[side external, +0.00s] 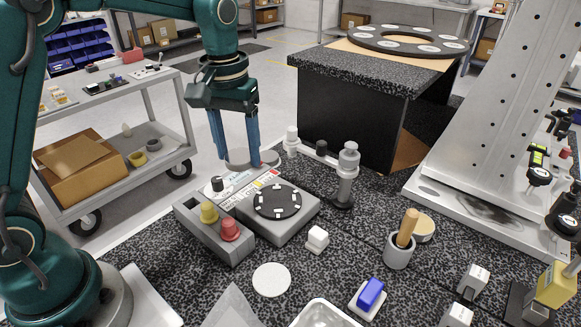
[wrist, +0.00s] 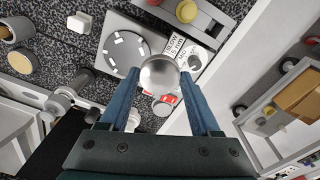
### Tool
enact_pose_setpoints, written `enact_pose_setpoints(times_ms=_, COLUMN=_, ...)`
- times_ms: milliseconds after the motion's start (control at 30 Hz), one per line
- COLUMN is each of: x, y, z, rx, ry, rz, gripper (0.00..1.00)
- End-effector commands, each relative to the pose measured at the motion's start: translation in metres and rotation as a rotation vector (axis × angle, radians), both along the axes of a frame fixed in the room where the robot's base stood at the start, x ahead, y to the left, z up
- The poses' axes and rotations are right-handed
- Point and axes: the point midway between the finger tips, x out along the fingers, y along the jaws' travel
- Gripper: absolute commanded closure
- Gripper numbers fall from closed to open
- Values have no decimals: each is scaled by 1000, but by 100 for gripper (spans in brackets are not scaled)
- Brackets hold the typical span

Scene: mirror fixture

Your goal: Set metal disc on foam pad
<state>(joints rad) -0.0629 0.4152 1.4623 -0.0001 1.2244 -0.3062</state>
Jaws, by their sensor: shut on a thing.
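My gripper (side external: 235,153), with two blue fingers pointing down, is shut on a grey metal disc (side external: 240,160). It holds the disc near the back edge of the speckled table, behind the grey instrument box. In the wrist view the shiny round disc (wrist: 160,73) sits between the fingertips. A flat white round pad (side external: 271,281), which looks like the foam pad, lies on the table in front of the box. Nothing rests on it, and it is apart from my gripper. I do not see this pad in the wrist view.
The grey box (side external: 300,221) carries a black disc with white tabs (side external: 277,200). A holder with yellow and red knobs (side external: 229,229) stands beside it. A grey post assembly (side external: 347,172), a white block (side external: 317,239) and a cup with a wooden handle (side external: 398,256) stand right.

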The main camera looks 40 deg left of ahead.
Motion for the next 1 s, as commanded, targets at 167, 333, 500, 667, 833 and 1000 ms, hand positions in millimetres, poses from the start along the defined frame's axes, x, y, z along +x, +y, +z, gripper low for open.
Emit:
enact_pose_setpoints(times_ms=167, x=-23, y=-64, z=-19, rx=-6, ry=9, rz=-38, gripper=100)
enact_pose_setpoints(times_ms=333, x=-53, y=-111, z=-31, rx=-4, ry=25, rz=-127, gripper=100)
enact_pose_setpoints(times_ms=500, x=-74, y=-134, z=-34, rx=2, ry=41, rz=-226, gripper=100)
enact_pose_setpoints(times_ms=667, x=-79, y=-141, z=-45, rx=3, ry=43, rz=-258, gripper=100)
enact_pose_setpoints(times_ms=833, x=-79, y=-141, z=-69, rx=4, ry=43, rz=-259, gripper=100)
enact_pose_setpoints(times_ms=1000, x=-79, y=-141, z=-87, rx=4, ry=43, rz=-259, gripper=100)
